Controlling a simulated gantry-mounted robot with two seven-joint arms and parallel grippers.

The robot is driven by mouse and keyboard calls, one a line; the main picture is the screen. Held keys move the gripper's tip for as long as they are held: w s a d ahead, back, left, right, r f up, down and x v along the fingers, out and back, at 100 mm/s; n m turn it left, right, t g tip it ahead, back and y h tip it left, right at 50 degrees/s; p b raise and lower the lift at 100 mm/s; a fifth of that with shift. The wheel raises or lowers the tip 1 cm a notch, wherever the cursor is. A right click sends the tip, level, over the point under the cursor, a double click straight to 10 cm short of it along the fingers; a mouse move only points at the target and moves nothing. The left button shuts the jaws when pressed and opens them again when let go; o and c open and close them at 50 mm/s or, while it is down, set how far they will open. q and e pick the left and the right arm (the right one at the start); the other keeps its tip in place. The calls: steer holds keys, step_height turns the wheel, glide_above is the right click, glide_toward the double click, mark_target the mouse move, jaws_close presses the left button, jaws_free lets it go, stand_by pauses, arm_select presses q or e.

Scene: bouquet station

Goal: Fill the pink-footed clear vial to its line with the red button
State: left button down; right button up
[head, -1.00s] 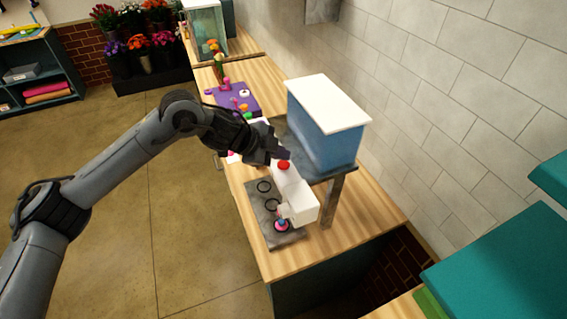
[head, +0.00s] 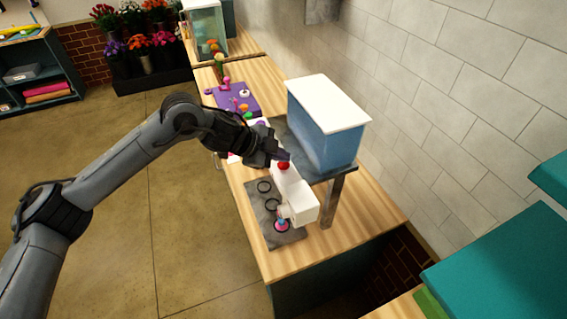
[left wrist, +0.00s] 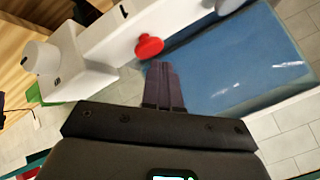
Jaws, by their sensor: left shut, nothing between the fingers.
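The red button (head: 283,166) sits on top of the white dispenser (head: 304,204); it also shows in the left wrist view (left wrist: 149,47). My left gripper (head: 283,155) is shut and empty, its fingertips right by the button. In the left wrist view the closed fingertips (left wrist: 160,66) are just beside the button; I cannot tell whether they touch it. The vial (head: 282,226), small with a pink foot and some blue showing, stands under the dispenser's spout. Its line and fill level are too small to make out. My right gripper is not in view.
A blue tank (head: 322,130) with a white lid stands on a grey shelf beside the dispenser. A dark slab (head: 285,238) with rings lies under the spout. A purple mat (head: 235,98) with small items lies farther back. The bench's front end is clear.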

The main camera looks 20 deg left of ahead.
mark_target(281, 165)
arm_select(q)
steer(key=shift+f, duration=0.75)
stand_by(0.8)
steer(key=shift+r, duration=0.15)
steer(key=shift+r+p, duration=0.85)
steer(key=shift+r, duration=0.05)
step_height(281, 165, up, 5)
steer(key=p, duration=0.4)
steer(key=shift+p, duration=0.4)
stand_by(2.0)
stand_by(0.8)
